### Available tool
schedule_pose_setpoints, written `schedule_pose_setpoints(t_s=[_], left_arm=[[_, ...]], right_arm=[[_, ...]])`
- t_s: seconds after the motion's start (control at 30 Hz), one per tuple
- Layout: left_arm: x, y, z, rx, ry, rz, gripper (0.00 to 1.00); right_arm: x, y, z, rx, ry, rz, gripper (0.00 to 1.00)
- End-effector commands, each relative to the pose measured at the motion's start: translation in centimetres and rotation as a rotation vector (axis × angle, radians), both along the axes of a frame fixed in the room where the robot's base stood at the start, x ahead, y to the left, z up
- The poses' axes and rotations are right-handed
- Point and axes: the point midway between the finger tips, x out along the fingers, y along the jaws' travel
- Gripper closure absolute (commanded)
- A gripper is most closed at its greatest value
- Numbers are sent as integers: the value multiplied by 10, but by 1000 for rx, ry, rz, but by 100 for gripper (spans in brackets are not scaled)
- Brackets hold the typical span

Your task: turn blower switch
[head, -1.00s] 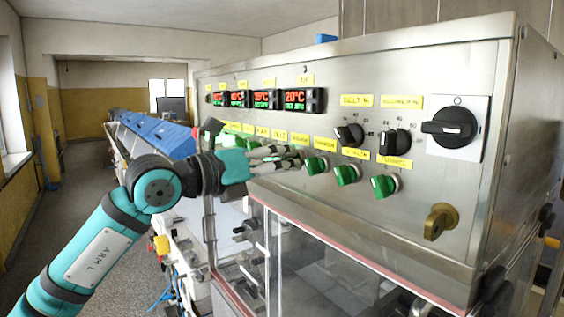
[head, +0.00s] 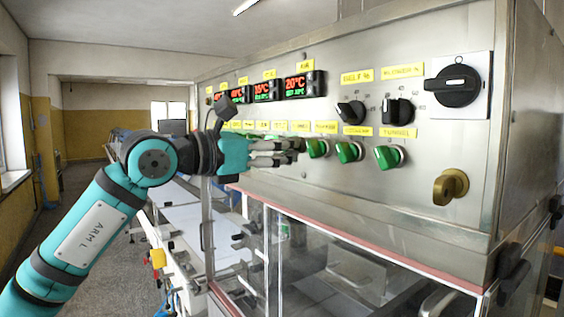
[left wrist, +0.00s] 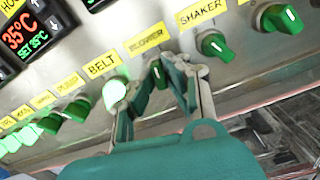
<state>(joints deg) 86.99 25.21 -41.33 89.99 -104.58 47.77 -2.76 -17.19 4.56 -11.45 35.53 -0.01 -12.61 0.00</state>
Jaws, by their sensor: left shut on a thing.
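The blower switch (left wrist: 159,76) is a dark green knob under the yellow BLOWER label (left wrist: 146,38) in the left wrist view. My left gripper (left wrist: 166,68) has its two fingers on either side of this knob, closed on it. In the head view my left gripper (head: 293,150) reaches the steel panel at the left end of the visible green knobs and hides the blower switch there. The knob's pointer is hard to read between the fingers. My right gripper is not in view.
A bright belt knob (left wrist: 115,93) sits close left of the fingers, and the green shaker knob (left wrist: 215,45) sits to the right. Black dials (head: 398,110), a large black rotary switch (head: 453,85) and a brass key-like knob (head: 450,187) stick out from the panel. Clear guards (head: 320,265) stand below.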

Motion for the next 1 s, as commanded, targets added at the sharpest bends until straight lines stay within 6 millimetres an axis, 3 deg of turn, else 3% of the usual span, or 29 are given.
schedule_pose_setpoints(t_s=[0.4,1.0], left_arm=[[1,0,-1,167,-226,0,100],[1,0,0,218,-297,0,100]], right_arm=[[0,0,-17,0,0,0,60],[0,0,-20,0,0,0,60]])
